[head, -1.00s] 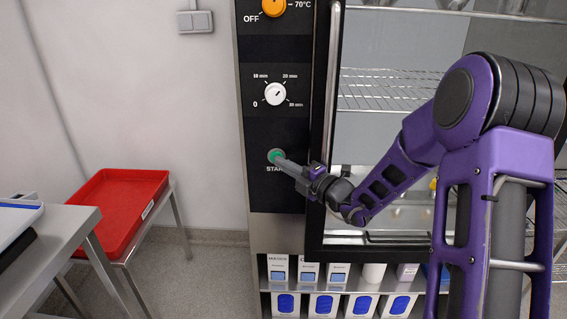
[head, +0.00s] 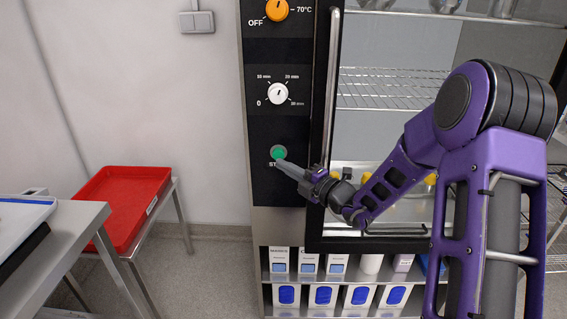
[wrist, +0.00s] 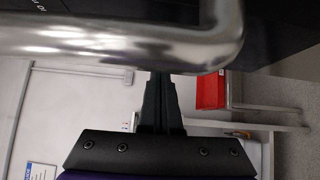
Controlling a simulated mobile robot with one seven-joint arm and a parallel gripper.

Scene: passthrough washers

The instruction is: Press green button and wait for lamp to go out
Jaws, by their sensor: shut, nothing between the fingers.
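The round green button (head: 279,152) sits on the black control panel (head: 262,190), above a START label that my fingers partly cover. My gripper (head: 278,164) is shut and empty. Its fingertips are just below the button, overlapping its lower edge in the head view; I cannot tell whether they touch it. In the wrist view the shut fingers (wrist: 160,85) point up toward a shiny metal bar, and the button is not visible. I cannot make out a lit lamp in either view.
Above the button are a white timer dial (head: 277,93) and an orange temperature dial (head: 276,9). A vertical door handle (head: 332,90) runs close to my wrist on the right. A red tray (head: 122,200) lies on a stand at left, beside a metal table (head: 75,225).

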